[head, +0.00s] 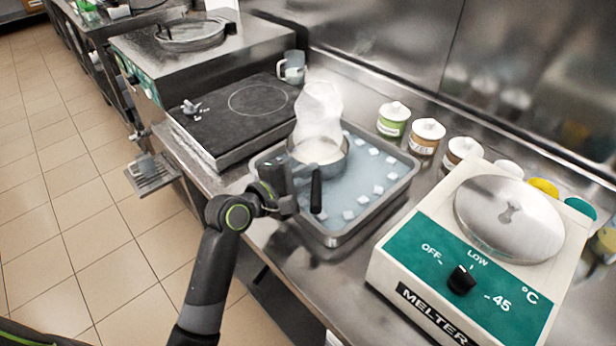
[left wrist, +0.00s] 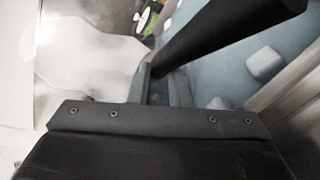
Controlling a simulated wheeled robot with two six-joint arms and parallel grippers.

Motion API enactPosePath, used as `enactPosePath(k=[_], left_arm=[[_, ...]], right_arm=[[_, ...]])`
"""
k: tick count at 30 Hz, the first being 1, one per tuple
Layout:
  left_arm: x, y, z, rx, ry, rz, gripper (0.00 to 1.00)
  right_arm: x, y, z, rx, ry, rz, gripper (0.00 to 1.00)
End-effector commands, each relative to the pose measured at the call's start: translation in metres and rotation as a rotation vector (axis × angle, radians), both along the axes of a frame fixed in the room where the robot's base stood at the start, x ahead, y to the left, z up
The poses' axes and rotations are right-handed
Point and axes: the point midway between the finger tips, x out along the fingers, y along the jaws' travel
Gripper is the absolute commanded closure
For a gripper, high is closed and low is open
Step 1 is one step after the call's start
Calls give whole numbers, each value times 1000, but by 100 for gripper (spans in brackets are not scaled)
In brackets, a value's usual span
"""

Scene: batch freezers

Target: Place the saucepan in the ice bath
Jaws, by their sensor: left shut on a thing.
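The saucepan (head: 338,168) is steel with pale contents and white steam rising from it. It is upright over the upper left part of the ice bath (head: 343,238), a steel tray of bluish water with several ice cubes. I cannot tell whether its base touches the water. My left gripper (head: 303,183) is shut on its black handle (head: 316,190), over the tray's near left side. In the left wrist view the handle (left wrist: 225,35) runs to the upper right, with an ice cube (left wrist: 264,63) beyond. My right gripper is not in view.
A melter (head: 470,265) stands close on the right. Several lidded jars (head: 427,136) line the back. The tray's right half holds only water and ice.

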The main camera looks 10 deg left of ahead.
Motion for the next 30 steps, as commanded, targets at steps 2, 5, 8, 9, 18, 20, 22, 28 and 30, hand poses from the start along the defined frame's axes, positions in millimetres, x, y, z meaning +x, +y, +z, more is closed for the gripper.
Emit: enactPosePath(k=[2, 5, 8, 9, 18, 20, 22, 28, 30], left_arm=[[0, 0, 0, -3, -8, 0, 100], [0, 0, 1, -2, -9, 0, 100], [0, 0, 1, -2, -9, 0, 100], [0, 0, 0, -2, -9, 1, 100], [0, 0, -4, 0, -1, 0, 74], [0, 0, -4, 0, -1, 0, 74], [0, 0, -3, 0, -1, 0, 74], [-12, 9, 0, 4, -1, 2, 74], [-23, 16, 2, 5, -2, 2, 74]], right_arm=[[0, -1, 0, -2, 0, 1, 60], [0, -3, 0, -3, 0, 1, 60], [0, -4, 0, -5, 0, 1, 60], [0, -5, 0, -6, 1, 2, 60], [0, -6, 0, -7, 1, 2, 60], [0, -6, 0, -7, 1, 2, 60], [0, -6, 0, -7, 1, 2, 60], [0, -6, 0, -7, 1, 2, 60], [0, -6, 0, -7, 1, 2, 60]])
